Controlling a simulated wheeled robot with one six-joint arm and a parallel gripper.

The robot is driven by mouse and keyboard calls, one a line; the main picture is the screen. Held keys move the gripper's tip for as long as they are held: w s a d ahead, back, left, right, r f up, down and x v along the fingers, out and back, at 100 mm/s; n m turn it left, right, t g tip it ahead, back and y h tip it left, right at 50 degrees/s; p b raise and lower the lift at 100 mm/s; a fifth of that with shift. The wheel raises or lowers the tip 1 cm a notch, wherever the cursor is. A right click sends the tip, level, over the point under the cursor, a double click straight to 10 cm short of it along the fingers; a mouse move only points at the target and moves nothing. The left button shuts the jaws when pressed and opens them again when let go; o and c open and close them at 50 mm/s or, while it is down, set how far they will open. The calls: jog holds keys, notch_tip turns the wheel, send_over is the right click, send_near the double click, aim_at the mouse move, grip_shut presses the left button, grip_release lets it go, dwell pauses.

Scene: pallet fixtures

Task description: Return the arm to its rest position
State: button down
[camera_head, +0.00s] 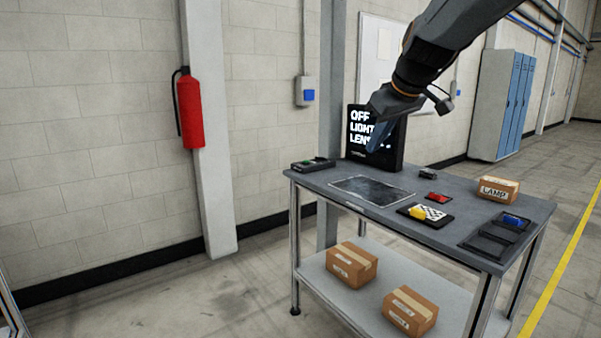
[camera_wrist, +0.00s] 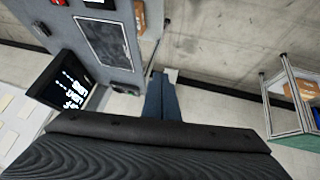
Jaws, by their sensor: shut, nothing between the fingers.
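My arm reaches in from the top right of the head view. My gripper (camera_head: 373,146) hangs in the air above the back of the grey workbench (camera_head: 330,181), in front of the black sign with white letters (camera_head: 392,148). Its blue fingers are together with nothing between them. In the wrist view the blue fingers (camera_wrist: 161,82) are side by side, with floor and the bench edge behind them. The fingers appear clear of the bench top.
On the bench are a dark mat (camera_head: 372,190), a checkered plate with a yellow block (camera_head: 425,213), a black tray (camera_head: 485,245) and a LAMP box (camera_head: 497,189). Two cartons (camera_head: 351,265) lie on the lower shelf. A fire extinguisher (camera_head: 190,108) hangs left; blue lockers (camera_head: 502,105) stand behind.

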jog(key=s+d+f+m+g+h, duration=0.1)
jog(key=s+f+m+g, duration=0.5)
jog(key=s+f, duration=2.3)
jog(key=shift+s+d+f+m+g+h+p, duration=0.35)
jog(key=shift+s+g+h, duration=0.2)
jog(key=shift+s, duration=0.55)
jog(key=shift+w+a, duration=0.1)
jog(key=shift+a, duration=0.15)
